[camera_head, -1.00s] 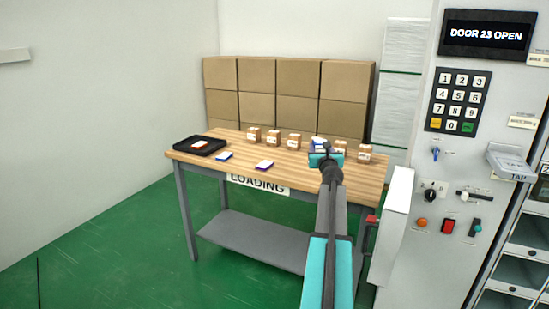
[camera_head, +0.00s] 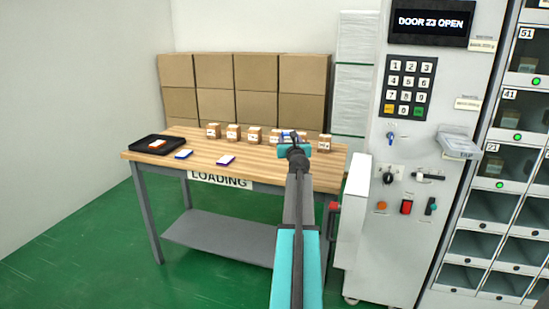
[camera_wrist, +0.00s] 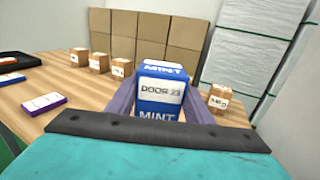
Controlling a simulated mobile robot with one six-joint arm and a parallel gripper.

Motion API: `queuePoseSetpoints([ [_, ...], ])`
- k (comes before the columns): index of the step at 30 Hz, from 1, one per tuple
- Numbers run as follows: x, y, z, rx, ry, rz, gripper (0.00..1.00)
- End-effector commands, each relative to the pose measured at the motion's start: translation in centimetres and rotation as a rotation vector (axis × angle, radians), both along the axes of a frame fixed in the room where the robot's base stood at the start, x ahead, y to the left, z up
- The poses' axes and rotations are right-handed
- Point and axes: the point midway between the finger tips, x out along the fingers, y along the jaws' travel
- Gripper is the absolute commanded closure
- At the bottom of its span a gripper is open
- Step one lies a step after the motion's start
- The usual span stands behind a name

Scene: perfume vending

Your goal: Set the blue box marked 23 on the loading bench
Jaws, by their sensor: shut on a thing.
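The blue box (camera_wrist: 158,92) carries white labels reading MINT and DOOR 23 in the wrist view. My gripper (camera_wrist: 155,105) is shut on it, one finger on each side. In the head view my gripper (camera_head: 292,142) is over the right part of the loading bench, and only a little blue of the box shows behind it. The loading bench (camera_head: 215,150) has a wooden top and a LOADING sign on its front. I cannot tell whether the box's underside touches the top.
Several small brown cartons (camera_head: 254,135) stand along the bench's back. A black tray (camera_head: 135,143) and two flat packs, blue (camera_head: 184,154) and purple (camera_head: 226,160), lie at left. The vending machine (camera_head: 405,150) stands at right.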

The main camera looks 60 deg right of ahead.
Motion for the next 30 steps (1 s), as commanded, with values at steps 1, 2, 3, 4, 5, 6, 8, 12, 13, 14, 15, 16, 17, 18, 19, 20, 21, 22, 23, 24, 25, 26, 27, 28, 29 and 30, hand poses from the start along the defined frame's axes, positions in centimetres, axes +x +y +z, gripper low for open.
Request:
queuePoseSetpoints([
  [1, 0.0, 0.0, -1.1, 0.001, 0.0, 0.0, 0.79],
  [2, 0.0, 0.0, -1.6, 0.002, -0.001, 0.0, 0.79],
  [3, 0.0, 0.0, -2.1, 0.001, -0.001, 0.0, 0.79],
  [4, 0.0, 0.0, -2.5, 0.001, -0.001, 0.0, 0.79],
  [5, 0.0, 0.0, -2.8, 0.001, -0.001, 0.0, 0.79],
  [6, 0.0, 0.0, -3.3, 0.001, -0.001, 0.0, 0.79],
  [8, 0.0, 0.0, -3.8, 0.001, -0.001, 0.0, 0.79],
  [12, 0.0, 0.0, -4.6, -0.001, -0.001, 0.0, 0.79],
  [13, 0.0, 0.0, -4.6, -0.001, -0.001, 0.0, 0.79],
  [14, 0.0, 0.0, -4.6, -0.001, -0.001, 0.0, 0.79],
  [15, 0.0, 0.0, -4.6, -0.001, -0.001, 0.0, 0.79],
  [16, 0.0, 0.0, -4.6, -0.001, -0.001, 0.0, 0.79],
  [17, 0.0, 0.0, -4.6, -0.001, -0.001, 0.0, 0.79],
  [18, 0.0, 0.0, -4.6, -0.001, -0.001, 0.0, 0.79],
  [19, 0.0, 0.0, -4.6, -0.001, -0.001, 0.0, 0.79],
  [20, 0.0, 0.0, -4.6, -0.001, -0.001, 0.0, 0.79],
  [21, 0.1, 0.0, -4.6, -0.001, -0.001, 0.0, 0.79],
  [22, 0.1, 0.0, -4.6, -0.001, -0.001, 0.0, 0.79],
  [23, 0.1, 0.0, -4.6, -0.001, -0.001, 0.0, 0.79],
  [24, 0.1, 0.0, -4.7, -0.001, -0.001, 0.0, 0.79],
  [25, 0.1, 0.0, -4.8, -0.001, -0.001, 0.0, 0.79],
  [26, 0.1, 0.0, -4.9, -0.001, -0.001, 0.0, 0.79],
  [27, 0.1, 0.0, -5.2, 0.0, -0.001, 0.0, 0.79],
  [28, 0.1, 0.0, -5.4, 0.001, -0.001, 0.0, 0.79],
  [29, 0.1, 0.1, -5.7, 0.001, -0.001, 0.0, 0.79],
  [30, 0.1, 0.1, -6.1, 0.0, 0.0, 0.0, 0.79],
])
